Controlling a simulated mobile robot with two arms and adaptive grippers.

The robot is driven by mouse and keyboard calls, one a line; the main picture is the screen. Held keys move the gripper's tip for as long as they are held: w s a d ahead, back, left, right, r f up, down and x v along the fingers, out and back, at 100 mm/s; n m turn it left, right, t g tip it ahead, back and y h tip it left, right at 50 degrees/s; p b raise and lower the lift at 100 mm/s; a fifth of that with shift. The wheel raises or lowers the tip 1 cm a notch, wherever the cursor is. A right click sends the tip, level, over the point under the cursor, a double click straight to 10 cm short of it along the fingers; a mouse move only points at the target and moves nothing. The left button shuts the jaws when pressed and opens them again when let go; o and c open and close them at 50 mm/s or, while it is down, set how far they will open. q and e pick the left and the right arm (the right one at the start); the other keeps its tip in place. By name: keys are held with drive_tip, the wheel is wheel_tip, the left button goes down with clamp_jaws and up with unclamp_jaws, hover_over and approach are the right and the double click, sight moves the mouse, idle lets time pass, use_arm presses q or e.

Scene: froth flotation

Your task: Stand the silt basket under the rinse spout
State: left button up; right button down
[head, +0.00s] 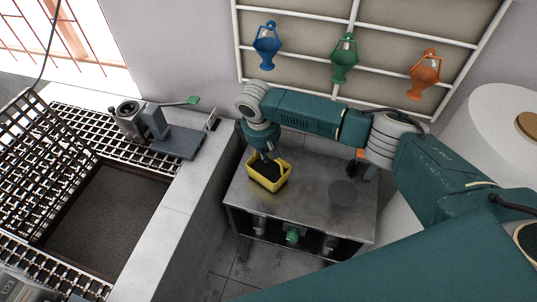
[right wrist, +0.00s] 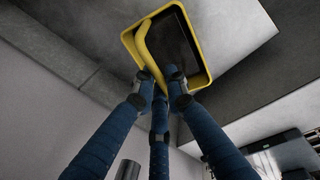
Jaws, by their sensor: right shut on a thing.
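The silt basket, a yellow open box with dark contents, shows in the head view (head: 283,181) at the left side of a metal table. My right gripper (head: 267,156) comes down over it from above. In the right wrist view the blue fingers (right wrist: 162,84) close on the yellow handle of the basket (right wrist: 207,72). Whether the basket touches the table or hangs just above it is unclear. A grey unit with a metal cylinder (head: 128,113) and a green-tipped lever stands on the ledge at left; I cannot tell whether it is the rinse spout. My left gripper is out of view.
The metal table (head: 310,205) has a dark round disc (head: 343,193) on top. A grey flat plate (head: 180,142) lies by the grating, beside an open pit (head: 100,215). A pale low wall (head: 175,225) separates pit and table. Blue, green and orange lanterns hang on a rack behind.

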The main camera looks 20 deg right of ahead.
drive_tip(key=shift+f, duration=0.1)
drive_tip(key=c, duration=1.8)
unclamp_jaws()
drive_tip(key=shift+f, duration=0.1)
drive_tip(key=shift+o, duration=0.2)
wheel_tip(320, 180, up, 12)
drive_tip(key=s+a+b, duration=0.1)
drive_tip(key=a+b, duration=0.1)
drive_tip(key=b, duration=0.1)
drive_tip(key=shift+s, duration=0.1)
